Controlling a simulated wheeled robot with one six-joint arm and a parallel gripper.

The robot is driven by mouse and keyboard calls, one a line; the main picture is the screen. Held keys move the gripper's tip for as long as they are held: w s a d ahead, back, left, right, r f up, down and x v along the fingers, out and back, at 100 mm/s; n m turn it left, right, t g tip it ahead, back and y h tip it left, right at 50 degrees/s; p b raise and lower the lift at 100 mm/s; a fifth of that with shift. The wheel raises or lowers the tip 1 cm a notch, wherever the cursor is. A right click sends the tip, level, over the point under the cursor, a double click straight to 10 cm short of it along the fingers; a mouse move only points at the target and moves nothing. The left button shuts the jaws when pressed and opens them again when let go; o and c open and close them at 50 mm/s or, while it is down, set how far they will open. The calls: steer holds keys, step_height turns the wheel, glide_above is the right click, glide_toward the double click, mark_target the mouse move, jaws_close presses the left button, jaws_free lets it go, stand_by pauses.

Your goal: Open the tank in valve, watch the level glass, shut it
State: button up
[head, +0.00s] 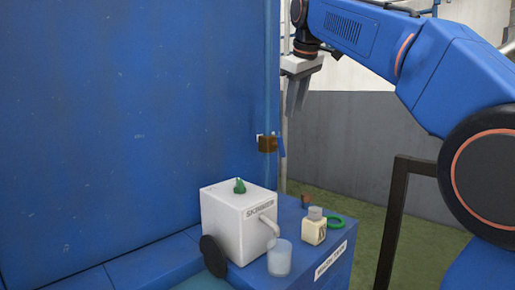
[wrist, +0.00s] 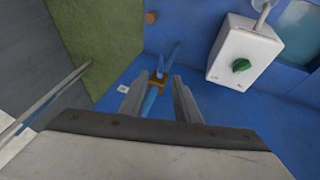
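A brass-coloured valve (head: 267,144) with a blue lever (head: 281,146) sits on a blue vertical pipe (head: 273,70) at the right edge of the blue wall. No lettering shows that names it as the tank in valve. My gripper (head: 296,112) hangs above it, fingers pointing down, open and empty. In the wrist view the valve (wrist: 158,81) and its blue lever (wrist: 160,66) appear between the spread fingertips (wrist: 161,82), farther off and apparently untouched. I cannot pick out a level glass for certain.
Below stands a white box (head: 223,220) with a green knob (head: 239,186) and a spout over a clear cup (head: 279,258). A small cream bottle (head: 314,230) and a green ring (head: 336,222) are on the blue ledge. A dark rail (head: 391,225) stands at the right.

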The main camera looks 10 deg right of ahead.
mark_target(282, 141)
steer(key=x, duration=0.5)
steer(key=a+x, duration=0.1)
steer(key=x, duration=0.5)
steer(key=w+x, duration=0.1)
steer(key=x, duration=0.5)
steer(key=shift+a+r, duration=0.15)
steer(key=shift+a, duration=0.15)
jaws_close()
